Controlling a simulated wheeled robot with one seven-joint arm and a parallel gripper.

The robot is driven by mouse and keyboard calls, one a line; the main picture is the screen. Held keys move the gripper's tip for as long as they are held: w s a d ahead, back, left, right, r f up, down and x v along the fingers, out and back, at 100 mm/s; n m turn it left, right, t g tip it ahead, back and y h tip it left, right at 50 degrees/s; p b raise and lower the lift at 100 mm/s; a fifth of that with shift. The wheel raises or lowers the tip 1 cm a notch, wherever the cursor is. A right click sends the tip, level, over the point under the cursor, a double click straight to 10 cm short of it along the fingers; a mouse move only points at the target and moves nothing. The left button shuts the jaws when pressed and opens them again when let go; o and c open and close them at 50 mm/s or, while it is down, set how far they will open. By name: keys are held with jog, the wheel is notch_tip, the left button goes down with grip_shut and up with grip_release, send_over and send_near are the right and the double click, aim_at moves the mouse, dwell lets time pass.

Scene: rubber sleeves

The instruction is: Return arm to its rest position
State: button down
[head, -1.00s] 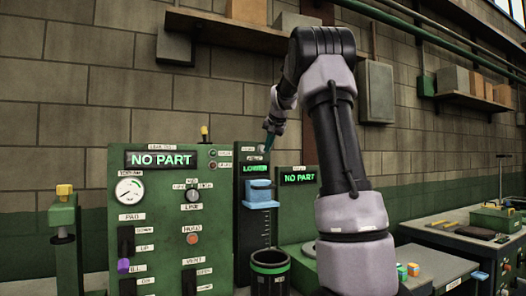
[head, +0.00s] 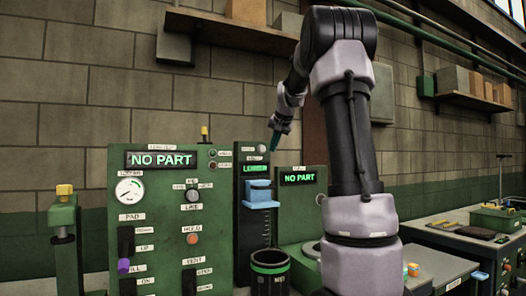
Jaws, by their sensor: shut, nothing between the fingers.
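My arm rises at the right of centre in the head view and bends over at the top. My gripper (head: 274,141) points down at the end of the forearm, its teal fingers close together and empty. It hangs in front of the upper right part of the narrow green panel (head: 242,163) with the lit "LOWER" sign, above the blue block (head: 260,194). I cannot tell the gap in depth, but no contact shows.
A green control panel (head: 172,214) reading "NO PART" stands left, another "NO PART" sign (head: 299,178) right of centre. A dark bin (head: 270,268) stands below. A workbench (head: 470,235) with tools is at right. Shelves (head: 230,35) with boxes hang on the wall.

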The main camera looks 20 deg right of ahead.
dwell(0.3)
jog(key=s+a+f+n+y, duration=0.1)
jog(key=s+a+f, duration=0.1)
jog(key=s+a, duration=0.5)
jog(key=s+a+f+n+y, duration=0.1)
jog(key=s+a, duration=0.3)
jog(key=s, duration=0.6)
jog(key=s+a+f+n, duration=0.1)
jog(key=s+a+f, duration=0.2)
jog(key=s, duration=0.6)
jog(key=s+a+f+n+g, duration=0.1)
jog(key=s+a+f, duration=0.3)
jog(key=s+f, duration=0.4)
jog(key=shift+s+a+g+y, duration=0.3)
jog(key=shift+s, duration=0.1)
